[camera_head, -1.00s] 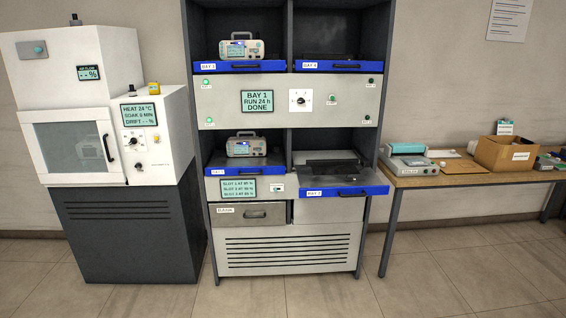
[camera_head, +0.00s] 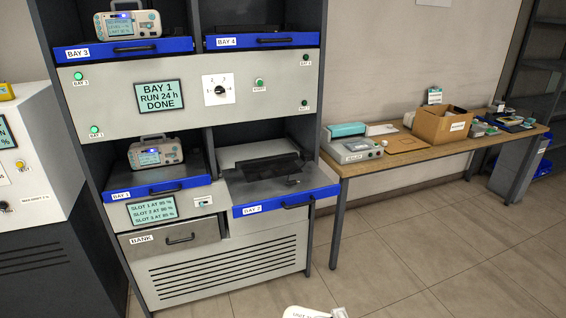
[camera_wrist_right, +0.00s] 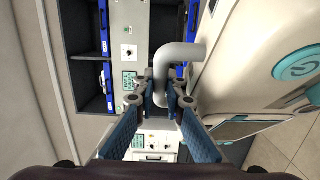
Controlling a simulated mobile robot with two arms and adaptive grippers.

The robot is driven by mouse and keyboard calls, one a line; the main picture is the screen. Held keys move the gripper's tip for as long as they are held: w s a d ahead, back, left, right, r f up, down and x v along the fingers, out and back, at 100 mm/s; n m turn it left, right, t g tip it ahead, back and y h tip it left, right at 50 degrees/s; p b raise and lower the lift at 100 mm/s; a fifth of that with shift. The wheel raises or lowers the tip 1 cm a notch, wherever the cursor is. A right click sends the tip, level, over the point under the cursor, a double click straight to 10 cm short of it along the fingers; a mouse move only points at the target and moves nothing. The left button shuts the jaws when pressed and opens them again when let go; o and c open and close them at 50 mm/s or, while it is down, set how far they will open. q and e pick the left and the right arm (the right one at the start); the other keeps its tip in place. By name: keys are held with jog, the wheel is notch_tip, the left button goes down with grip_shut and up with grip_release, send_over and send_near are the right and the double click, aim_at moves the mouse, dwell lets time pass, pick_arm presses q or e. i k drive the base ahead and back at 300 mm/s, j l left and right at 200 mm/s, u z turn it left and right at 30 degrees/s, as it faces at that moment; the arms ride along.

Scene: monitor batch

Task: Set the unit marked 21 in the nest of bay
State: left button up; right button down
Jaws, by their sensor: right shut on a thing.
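In the right wrist view my right gripper (camera_wrist_right: 161,100) is shut on the grey handle (camera_wrist_right: 180,53) of a white unit (camera_wrist_right: 245,60) with a teal button. Only the top of a white unit (camera_head: 305,312) shows at the bottom edge of the head view; its label starts "UNIT" and its number is cut off. The bay 2 shelf (camera_head: 290,203) is pulled out, with a dark nest (camera_head: 264,170) on it and no unit there. Bay 4 (camera_head: 262,41) shows a dark nest without a unit. My left gripper is out of view.
Monitors stand in bay 3 (camera_head: 129,22) and bay 1 (camera_head: 155,153). The panel (camera_head: 159,96) reads "BAY 1 RUN 24 h DONE". A wooden table (camera_head: 430,148) with a sealer (camera_head: 352,146) and a cardboard box (camera_head: 440,126) stands right. The floor in front is clear.

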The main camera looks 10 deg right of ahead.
aim_at(271, 171)
jog(key=i+l+z, duration=0.1)
jog(key=i+z, duration=0.3)
jog(key=i, duration=0.2)
jog(key=i+j+z, duration=0.15)
jog(key=i+z, duration=0.2)
jog(key=i, duration=0.25)
jog(key=i+u, duration=0.15)
jog(key=u, duration=0.3)
jog(key=i+l+u, duration=0.1)
jog(key=u, duration=0.35)
